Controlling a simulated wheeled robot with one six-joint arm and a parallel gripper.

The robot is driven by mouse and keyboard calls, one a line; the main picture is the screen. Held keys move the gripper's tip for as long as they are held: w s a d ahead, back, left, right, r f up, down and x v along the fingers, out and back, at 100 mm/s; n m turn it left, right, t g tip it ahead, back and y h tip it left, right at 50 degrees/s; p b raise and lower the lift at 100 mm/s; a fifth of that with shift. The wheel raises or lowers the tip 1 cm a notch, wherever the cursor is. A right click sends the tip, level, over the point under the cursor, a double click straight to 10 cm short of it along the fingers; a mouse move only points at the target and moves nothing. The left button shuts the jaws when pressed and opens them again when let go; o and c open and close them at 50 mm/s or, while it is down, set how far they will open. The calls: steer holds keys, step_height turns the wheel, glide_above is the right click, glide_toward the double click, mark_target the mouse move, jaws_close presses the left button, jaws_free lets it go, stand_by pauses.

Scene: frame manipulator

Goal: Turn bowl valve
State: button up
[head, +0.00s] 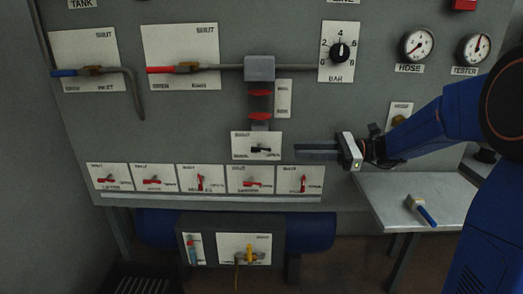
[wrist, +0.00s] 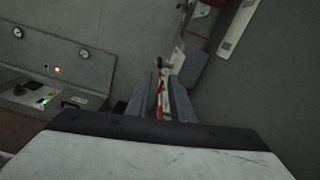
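A small valve with a black lever (head: 261,150) sits on a white plate (head: 242,141) below the glass bowl (head: 260,104) on the grey panel. The plate's print is too small to read fully. The lever lies about level. My gripper (head: 297,151) is to the right of this plate, its fingers pointing left, apart from the lever. In the wrist view the two fingers (wrist: 160,76) are spread with nothing held. A small black part (wrist: 161,63) shows just past the fingertips beside a white plate; I cannot tell for sure that it is the lever.
A row of plates with red levers (head: 152,181) runs below. A black dial (head: 340,51) and gauges (head: 418,44) are above and to the right. A side table (head: 440,190) holds a blue-handled part (head: 421,211).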

mark_target(261, 150)
steer(key=a, duration=1.3)
steer(key=shift+w, duration=0.2)
jaws_close()
